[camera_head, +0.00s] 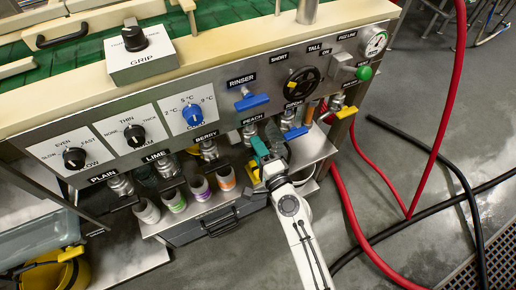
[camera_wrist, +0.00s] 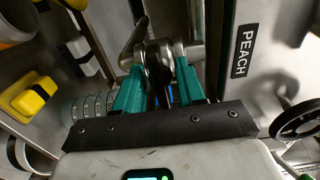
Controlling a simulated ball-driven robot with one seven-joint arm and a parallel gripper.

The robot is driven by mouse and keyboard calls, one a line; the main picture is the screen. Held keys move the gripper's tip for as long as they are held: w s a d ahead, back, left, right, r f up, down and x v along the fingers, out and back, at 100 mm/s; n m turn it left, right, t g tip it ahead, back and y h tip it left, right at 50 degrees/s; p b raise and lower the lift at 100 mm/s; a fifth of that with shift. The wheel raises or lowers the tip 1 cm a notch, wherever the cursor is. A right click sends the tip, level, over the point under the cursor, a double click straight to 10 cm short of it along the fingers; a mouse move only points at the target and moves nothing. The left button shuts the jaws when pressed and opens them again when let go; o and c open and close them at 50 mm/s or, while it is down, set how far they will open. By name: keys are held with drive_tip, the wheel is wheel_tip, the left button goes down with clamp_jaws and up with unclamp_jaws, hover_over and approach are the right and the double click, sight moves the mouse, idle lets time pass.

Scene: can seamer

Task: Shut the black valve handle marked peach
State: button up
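The peach valve (camera_head: 249,131) sits below the PEACH label on the front panel in the head view. My gripper (camera_head: 262,147) is right at it, and my wrist hides most of the handle there. In the wrist view, the PEACH label (camera_wrist: 243,48) is at right and the metal valve body (camera_wrist: 192,50) is ahead. A dark handle (camera_wrist: 163,88) shows between the two teal fingers of my gripper (camera_wrist: 160,72). The fingers stand apart on either side of it, with gaps visible. The handle's exact angle is hard to tell.
Blue-handled valve (camera_head: 296,132) and a yellow-handled valve (camera_head: 347,112) are to the right. Black-handled lime and berry valves are to the left. Several coloured cans (camera_head: 201,188) stand on the shelf below. A yellow block (camera_wrist: 30,97) is at left in the wrist view. Red hoses (camera_head: 432,150) cross the floor at right.

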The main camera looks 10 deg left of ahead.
drive_tip(key=v, duration=1.1)
drive_tip(key=shift+b, duration=0.35)
drive_tip(key=shift+w, duration=0.15)
drive_tip(key=s+d+f+n+g+h, duration=0.3)
drive_tip(key=s+d+n+g+h, duration=0.3)
drive_tip(key=s+d, duration=0.7)
drive_tip(key=s+d+f+n+g+h, duration=0.2)
drive_tip(key=s+d+n+g+h, duration=0.25)
drive_tip(key=s+d+g, duration=0.6)
drive_tip(key=s+d+r+t+p, duration=0.2)
drive_tip(key=d+r+p, duration=0.1)
drive_tip(key=r+p, duration=1.1)
drive_tip(key=shift+s+d+r+p, duration=0.2)
drive_tip(key=shift+d+r+p, duration=0.1)
drive_tip(key=shift+d, duration=0.05)
